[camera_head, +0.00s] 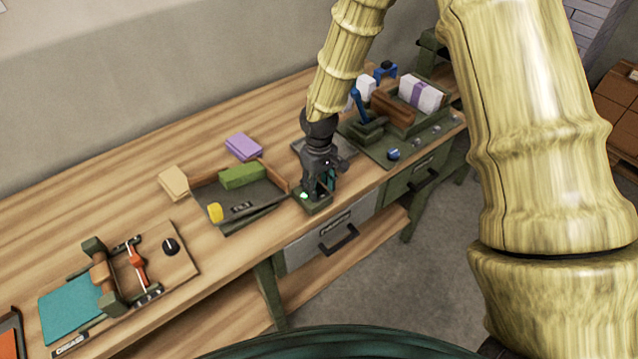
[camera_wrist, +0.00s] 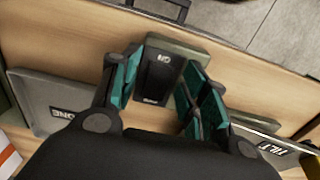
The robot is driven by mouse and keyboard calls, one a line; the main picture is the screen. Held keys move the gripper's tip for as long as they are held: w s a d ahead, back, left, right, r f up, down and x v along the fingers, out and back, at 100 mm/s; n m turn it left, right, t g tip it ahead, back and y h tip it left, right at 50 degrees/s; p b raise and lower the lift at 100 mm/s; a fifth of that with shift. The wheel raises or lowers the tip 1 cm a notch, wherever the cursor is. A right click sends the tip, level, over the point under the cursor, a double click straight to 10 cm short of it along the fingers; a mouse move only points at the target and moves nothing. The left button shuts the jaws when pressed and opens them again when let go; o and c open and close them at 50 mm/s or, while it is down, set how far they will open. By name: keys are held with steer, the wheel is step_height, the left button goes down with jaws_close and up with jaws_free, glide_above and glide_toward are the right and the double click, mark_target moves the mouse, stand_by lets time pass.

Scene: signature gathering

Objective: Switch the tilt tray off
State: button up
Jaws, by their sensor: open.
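The tilt tray (camera_head: 262,219) is a dark, shallow tray left of my gripper, with a yellow knob (camera_head: 215,212) at its front left. Its edge and TILT label (camera_wrist: 272,149) show at the right of the wrist view. A small green switch box (camera_head: 316,208) with a lit green light (camera_head: 304,196) stands beside the tray near the bench's front edge. In the wrist view its black switch face (camera_wrist: 158,75) carries a marking that looks like ON. My gripper (camera_head: 322,188) points down over this box, open, its teal-padded fingers (camera_wrist: 163,85) on either side of the black face. Contact cannot be told.
A green block (camera_head: 242,176) lies on the tray, with a purple pad (camera_head: 243,146) behind. A grey tray (camera_wrist: 70,103) is on the box's other side. A drawer handle (camera_head: 338,237) projects below.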

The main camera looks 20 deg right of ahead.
jaws_close()
stand_by(0.3)
steer(key=shift+w+r+g+p, duration=0.15)
steer(key=shift+g+p, duration=0.45)
steer(key=shift+p, duration=0.1)
steer(key=shift+w+a+g+h+p, duration=0.1)
steer(key=shift+w+g+h+p, duration=0.2)
steer(key=shift+g+h, duration=0.3)
steer(key=shift+s, duration=0.1)
